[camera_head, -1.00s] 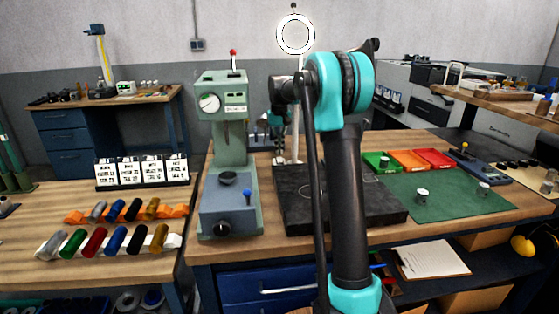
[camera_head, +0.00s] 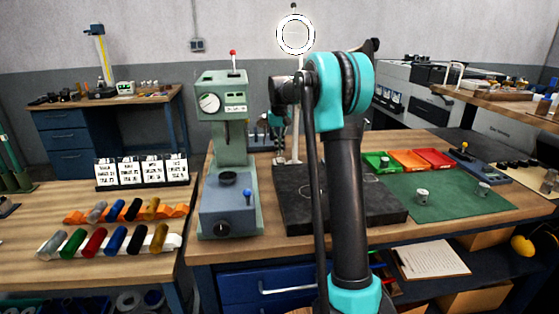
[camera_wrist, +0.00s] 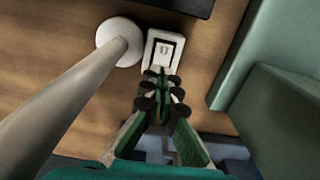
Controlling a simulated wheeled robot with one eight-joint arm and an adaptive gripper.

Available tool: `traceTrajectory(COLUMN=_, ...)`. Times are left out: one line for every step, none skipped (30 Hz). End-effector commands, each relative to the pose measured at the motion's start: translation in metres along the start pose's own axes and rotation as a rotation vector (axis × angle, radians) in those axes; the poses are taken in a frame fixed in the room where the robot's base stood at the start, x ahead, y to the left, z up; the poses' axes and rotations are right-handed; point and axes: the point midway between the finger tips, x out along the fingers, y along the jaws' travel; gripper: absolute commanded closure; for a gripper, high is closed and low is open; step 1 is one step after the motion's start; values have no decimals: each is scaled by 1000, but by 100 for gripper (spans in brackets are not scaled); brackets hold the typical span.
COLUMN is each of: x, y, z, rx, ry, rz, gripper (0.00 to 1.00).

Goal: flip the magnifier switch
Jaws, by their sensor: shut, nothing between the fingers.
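The magnifier's white ring (camera_head: 295,35) stands high at the back of the bench on a thin pale post. In the wrist view its post (camera_wrist: 65,95) rises from a round white base (camera_wrist: 108,36) on the wood. Beside that base is a small white switch box (camera_wrist: 164,43) with a dark-edged frame and a pale rocker. My gripper (camera_wrist: 160,73) is shut and empty, its fingertips over the near edge of the switch box. I cannot tell whether they touch it.
A green press (camera_head: 228,150) stands to the left on the bench; green machine surfaces (camera_wrist: 295,110) rise close on the right in the wrist view. A black plate (camera_head: 300,215) lies in front of the post. A green mat (camera_head: 450,200) lies to the right.

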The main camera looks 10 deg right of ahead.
Motion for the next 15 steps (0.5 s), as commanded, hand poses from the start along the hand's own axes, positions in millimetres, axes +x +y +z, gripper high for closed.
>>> traceTrajectory(x=1, y=0, z=0, rx=0, ry=0, rz=0, gripper=100)
traceTrajectory(x=1, y=0, z=0, rx=0, ry=0, rz=0, gripper=100)
traceTrajectory(x=2, y=0, z=0, rx=0, ry=0, rz=0, gripper=100)
traceTrajectory(x=2, y=0, z=0, rx=0, ry=0, rz=0, gripper=100)
traceTrajectory(x=3, y=0, z=0, rx=0, ry=0, rz=0, gripper=100)
traceTrajectory(x=3, y=0, z=0, rx=0, ry=0, rz=0, gripper=100)
traceTrajectory(x=4, y=0, z=0, rx=0, ry=0, rz=0, gripper=100)
traceTrajectory(x=4, y=0, z=0, rx=0, ry=0, rz=0, gripper=100)
traceTrajectory(x=5, y=0, z=0, rx=0, ry=0, rz=0, gripper=100)
traceTrajectory(x=5, y=0, z=0, rx=0, ry=0, rz=0, gripper=100)
traceTrajectory(x=5, y=0, z=0, rx=0, ry=0, rz=0, gripper=100)
traceTrajectory(x=6, y=0, z=0, rx=0, ry=0, rz=0, gripper=100)
traceTrajectory(x=6, y=0, z=0, rx=0, ry=0, rz=0, gripper=100)
traceTrajectory(x=7, y=0, z=0, rx=0, ry=0, rz=0, gripper=100)
traceTrajectory(x=7, y=0, z=0, rx=0, ry=0, rz=0, gripper=100)
